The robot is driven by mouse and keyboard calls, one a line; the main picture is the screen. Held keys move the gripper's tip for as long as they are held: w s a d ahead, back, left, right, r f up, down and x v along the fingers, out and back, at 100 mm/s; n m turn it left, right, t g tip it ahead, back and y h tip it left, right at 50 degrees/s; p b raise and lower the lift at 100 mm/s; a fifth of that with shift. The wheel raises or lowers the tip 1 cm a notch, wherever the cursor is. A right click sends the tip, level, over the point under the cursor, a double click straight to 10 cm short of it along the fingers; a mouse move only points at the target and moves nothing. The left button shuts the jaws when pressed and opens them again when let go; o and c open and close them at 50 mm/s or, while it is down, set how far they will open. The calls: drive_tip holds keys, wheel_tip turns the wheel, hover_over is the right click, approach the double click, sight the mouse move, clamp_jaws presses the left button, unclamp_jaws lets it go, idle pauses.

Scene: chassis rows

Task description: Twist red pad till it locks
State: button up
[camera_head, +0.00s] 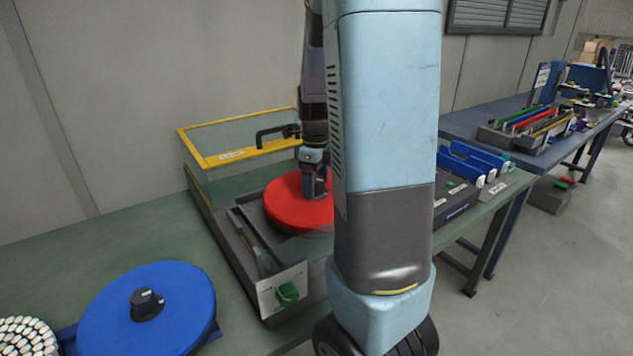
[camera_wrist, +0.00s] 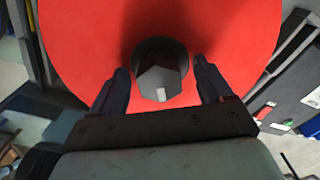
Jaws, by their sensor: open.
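The red pad (camera_head: 290,208) is a round disc lying in a grey machine housing on the green bench. In the wrist view the red pad (camera_wrist: 90,40) fills most of the picture, with a dark knob (camera_wrist: 160,70) at its centre. The knob has a pale mark on its side nearest the camera. My gripper (camera_wrist: 162,88) is open, with one finger on each side of the knob and a visible gap at each side. In the head view my gripper (camera_head: 316,188) is low over the pad, and my arm hides the pad's right part.
A blue pad (camera_head: 180,310) with a dark knob lies on the bench at front left. A yellow-framed clear cover (camera_head: 235,145) stands behind the red pad. A green knob (camera_head: 288,293) is on the housing's front. Blue parts (camera_head: 475,160) sit to the right.

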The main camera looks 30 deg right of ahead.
wheel_tip(320, 180, up, 14)
drive_tip(key=shift+f, duration=0.15)
idle(0.4)
idle(0.4)
drive_tip(key=s+a+r+n+t, duration=0.1)
drive_tip(key=s+a+n+t, duration=0.1)
drive_tip(key=s+a+n, duration=0.6)
drive_tip(key=s+a+r+n+t, duration=0.1)
drive_tip(key=s+a+n+t, duration=0.2)
drive_tip(key=s+a+n, duration=0.5)
drive_tip(key=shift+s+r+n+t, duration=0.35)
drive_tip(key=shift+s+n, duration=0.25)
drive_tip(key=shift+n, duration=6.1)
